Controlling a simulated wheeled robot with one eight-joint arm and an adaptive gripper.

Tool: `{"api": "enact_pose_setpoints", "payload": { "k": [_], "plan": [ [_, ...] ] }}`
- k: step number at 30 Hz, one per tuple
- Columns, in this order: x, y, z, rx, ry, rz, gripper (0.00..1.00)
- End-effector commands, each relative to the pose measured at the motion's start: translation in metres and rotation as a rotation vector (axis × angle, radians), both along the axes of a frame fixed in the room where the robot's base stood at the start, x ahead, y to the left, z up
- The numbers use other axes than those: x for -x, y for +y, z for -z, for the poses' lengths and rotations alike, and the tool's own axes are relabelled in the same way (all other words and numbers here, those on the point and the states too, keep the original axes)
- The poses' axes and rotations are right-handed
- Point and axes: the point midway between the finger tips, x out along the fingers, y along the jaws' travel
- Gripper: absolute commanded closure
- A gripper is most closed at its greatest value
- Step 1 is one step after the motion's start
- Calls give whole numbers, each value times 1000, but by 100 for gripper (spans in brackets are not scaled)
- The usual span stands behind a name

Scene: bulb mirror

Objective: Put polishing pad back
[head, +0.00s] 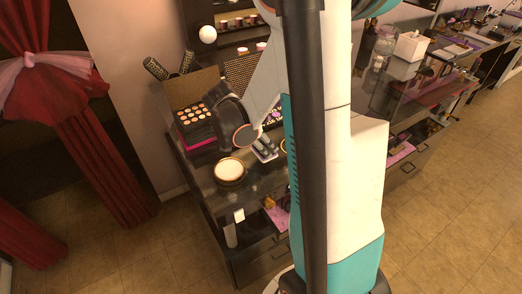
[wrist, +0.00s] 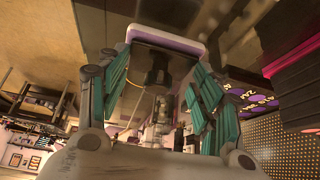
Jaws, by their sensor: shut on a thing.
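My gripper (wrist: 167,62) shows in the wrist view with its teal fingers on both sides of the polishing pad (wrist: 168,39). The pad is a thin, rounded piece with a white and purple edge at the fingertips. My gripper is shut on it. In the head view, my gripper (head: 264,149) is small and low over the dark glossy tabletop (head: 262,178), just right of a round pinkish disc (head: 245,136). The pad cannot be made out clearly there, and I cannot tell whether it touches the table.
A round cream-topped container (head: 229,170) stands in front of my gripper. A makeup palette (head: 195,117) and a dark bulky item lie to the left. My arm hides the table's right part. A red curtain (head: 95,150) hangs at far left. The floor in front is clear.

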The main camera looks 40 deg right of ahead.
Motion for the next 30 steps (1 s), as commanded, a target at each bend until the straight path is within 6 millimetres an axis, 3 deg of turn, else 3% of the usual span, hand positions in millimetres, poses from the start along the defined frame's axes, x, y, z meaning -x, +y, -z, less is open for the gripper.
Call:
{"api": "enact_pose_setpoints", "payload": {
  "k": [6,17,18,20,30],
  "plan": [
    [-1,0,30,0,0,0,78],
    [0,0,33,0,0,0,78],
    [0,0,33,0,0,0,36],
    [0,0,32,0,0,0,22],
    [0,0,32,0,0,0,20]
  ]
}}
